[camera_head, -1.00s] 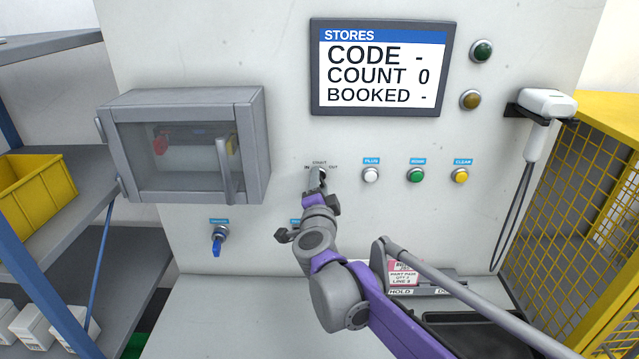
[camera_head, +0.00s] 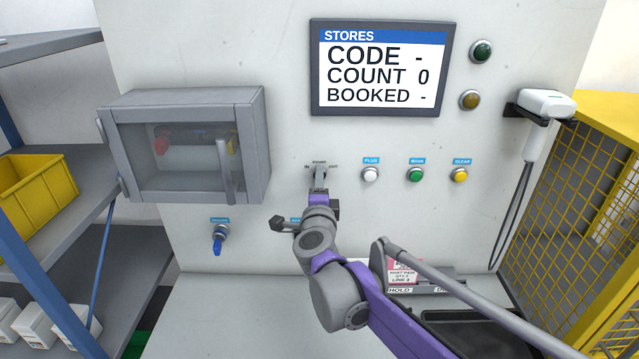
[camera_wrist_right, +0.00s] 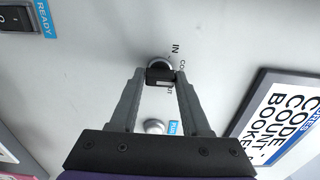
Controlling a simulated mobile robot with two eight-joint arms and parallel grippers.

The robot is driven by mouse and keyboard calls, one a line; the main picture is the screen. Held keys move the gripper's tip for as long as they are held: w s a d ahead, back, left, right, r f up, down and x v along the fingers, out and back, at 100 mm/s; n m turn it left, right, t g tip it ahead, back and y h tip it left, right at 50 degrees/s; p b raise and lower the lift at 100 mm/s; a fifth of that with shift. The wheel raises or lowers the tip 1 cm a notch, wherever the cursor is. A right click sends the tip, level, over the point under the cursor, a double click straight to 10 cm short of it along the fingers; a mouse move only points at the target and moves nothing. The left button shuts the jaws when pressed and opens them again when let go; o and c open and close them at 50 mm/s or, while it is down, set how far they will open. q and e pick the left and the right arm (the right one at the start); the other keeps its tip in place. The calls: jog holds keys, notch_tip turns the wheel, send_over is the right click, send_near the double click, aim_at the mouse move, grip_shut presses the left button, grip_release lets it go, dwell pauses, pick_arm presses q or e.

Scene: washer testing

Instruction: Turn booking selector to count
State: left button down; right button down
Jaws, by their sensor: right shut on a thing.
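The booking selector (camera_wrist_right: 159,72) is a small dark knob on a round base on the grey panel, with lettering around it that includes IN. My right gripper (camera_head: 319,176) reaches up to it from below in the head view and covers most of it. In the right wrist view the two fingers of my right gripper (camera_wrist_right: 159,84) are shut on the knob, one on each side. The COUNT label (camera_head: 319,162) shows just above the fingers in the head view. The display (camera_head: 380,68) reads CODE -, COUNT 0, BOOKED -. My left gripper is not in view.
White, green and yellow buttons (camera_head: 415,174) sit right of the selector. A clear-fronted box (camera_head: 185,145) juts out on the left, above a blue switch (camera_head: 218,244). A scanner (camera_head: 545,103) hangs at the right beside a yellow mesh guard (camera_head: 590,150).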

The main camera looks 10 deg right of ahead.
jog(key=shift+c, duration=1.8)
grip_release()
jog(key=b+v, duration=0.1)
jog(key=v, duration=0.9)
jog(key=shift+s, duration=0.4)
